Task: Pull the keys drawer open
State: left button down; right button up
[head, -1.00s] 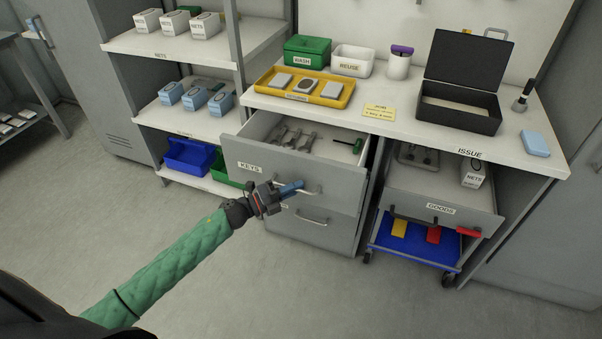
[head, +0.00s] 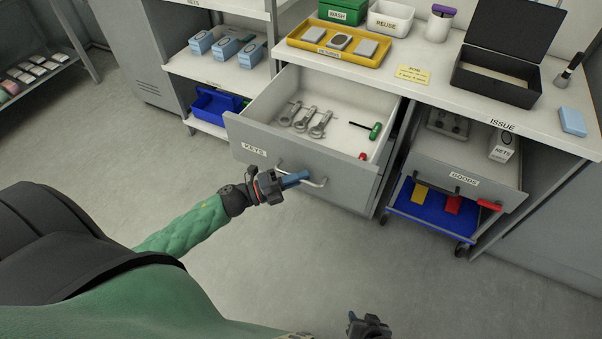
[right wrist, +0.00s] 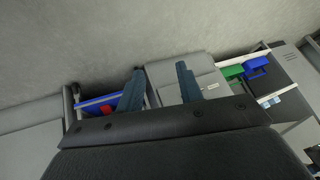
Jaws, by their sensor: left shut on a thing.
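The grey keys drawer (head: 345,172) stands well out from the cabinet in the head view. My right gripper (head: 368,327) is low at the bottom edge of the head view, away from the drawer. In the right wrist view its blue fingers (right wrist: 160,85) are apart with nothing between them.
The goods drawer (head: 440,175) is open at the right, above a wheeled cart with a blue tray (head: 430,213). The countertop carries a yellow tray (head: 310,46) and an open black case (head: 497,79). Shelves with blue boxes (head: 226,50) stand left. The floor in front is clear.

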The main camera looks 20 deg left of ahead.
jog(key=shift+f, duration=0.1)
pick_arm(q)
jog(key=c, duration=1.5)
grip_release()
jog(key=shift+a, duration=0.1)
